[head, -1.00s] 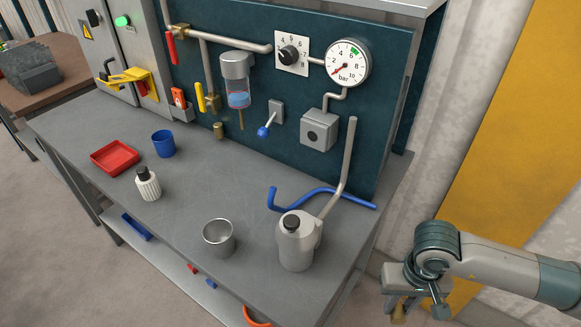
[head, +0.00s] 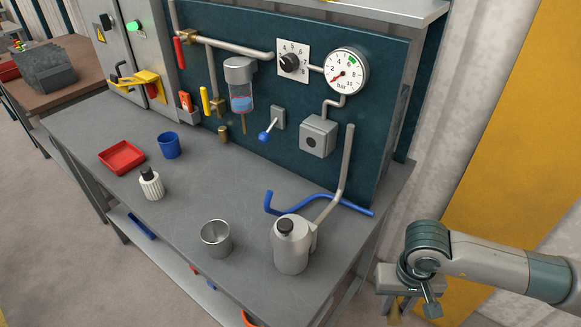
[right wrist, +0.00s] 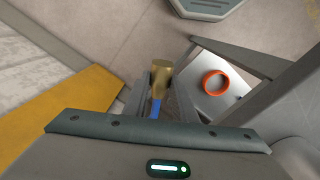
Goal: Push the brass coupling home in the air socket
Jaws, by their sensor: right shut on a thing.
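The brass coupling (right wrist: 161,70), with a short blue piece (right wrist: 155,107) behind it, is held between the fingers of my right gripper (head: 395,305) in the right wrist view. A grey box with a dark round opening (head: 317,136), seemingly the air socket, is on the blue-green panel below the gauge. The coupling is well apart from it. My left gripper is out of view.
On the bench (head: 190,222) stand an oil can (head: 291,250) with a tall spout, a metal cup (head: 216,239), a white bottle (head: 151,184), a blue cup (head: 169,145) and a red tray (head: 122,153). A blue hose (head: 320,192) lies near the panel. An orange ring (right wrist: 215,83) lies low.

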